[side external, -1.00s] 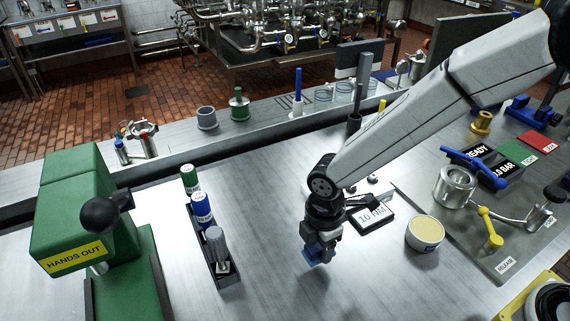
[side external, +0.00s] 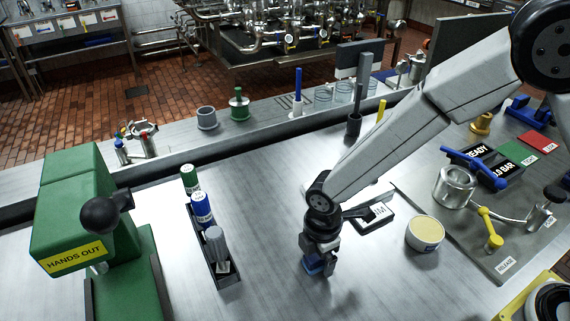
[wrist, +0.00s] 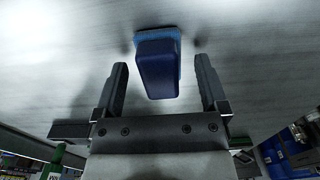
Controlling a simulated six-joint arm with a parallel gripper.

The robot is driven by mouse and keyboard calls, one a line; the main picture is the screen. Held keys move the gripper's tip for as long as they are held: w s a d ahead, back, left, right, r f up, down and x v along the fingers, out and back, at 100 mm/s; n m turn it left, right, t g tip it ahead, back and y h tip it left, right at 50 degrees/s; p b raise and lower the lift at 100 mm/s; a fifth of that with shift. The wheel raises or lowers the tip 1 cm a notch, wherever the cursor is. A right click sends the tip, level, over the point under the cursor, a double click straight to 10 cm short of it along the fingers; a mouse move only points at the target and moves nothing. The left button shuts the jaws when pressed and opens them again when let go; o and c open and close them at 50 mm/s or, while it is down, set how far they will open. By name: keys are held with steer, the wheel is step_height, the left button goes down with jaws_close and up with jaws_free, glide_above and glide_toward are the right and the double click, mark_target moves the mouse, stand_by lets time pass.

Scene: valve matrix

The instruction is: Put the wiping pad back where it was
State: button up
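The wiping pad (side external: 313,267) is a blue block with a lighter blue base. It sits on the steel table (side external: 270,290) right under my gripper (side external: 322,258), which partly hides it in the side view. In the wrist view, the pad (wrist: 157,68) stands between the two fingers of my gripper (wrist: 161,62). There is a visible gap on each side, so the fingers are open and not pressed on it. The pad's light blue base lies at the table surface.
A dark rack with several bottles (side external: 202,208) stands to the left, beside the green press (side external: 75,215). A cream-topped tub (side external: 425,233) and a black-framed label plate (side external: 372,217) lie to the right. The table between rack and gripper is clear.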

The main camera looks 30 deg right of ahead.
steer(key=shift+r, duration=0.1)
step_height(320, 180, up, 12)
stand_by(1.0)
stand_by(0.5)
steer(key=s+d+m+t, duration=0.1)
steer(key=s+d+m, duration=0.1)
steer(key=d+m, duration=0.4)
steer(key=s+d+f+m, duration=0.1)
steer(key=s+d+m, duration=0.1)
steer(key=d+m, duration=0.4)
steer(key=s+d+f+m+t, duration=0.1)
steer(key=s+d+m, duration=0.1)
steer(key=d+m, duration=0.4)
steer(key=shift+s+d+f+t, duration=0.1)
steer(key=shift+s+d+t, duration=0.1)
steer(key=shift+d, duration=0.85)
steer(key=shift+s+d+f+t, duration=0.1)
steer(key=shift+s+d, duration=0.1)
steer(key=shift+d, duration=0.8)
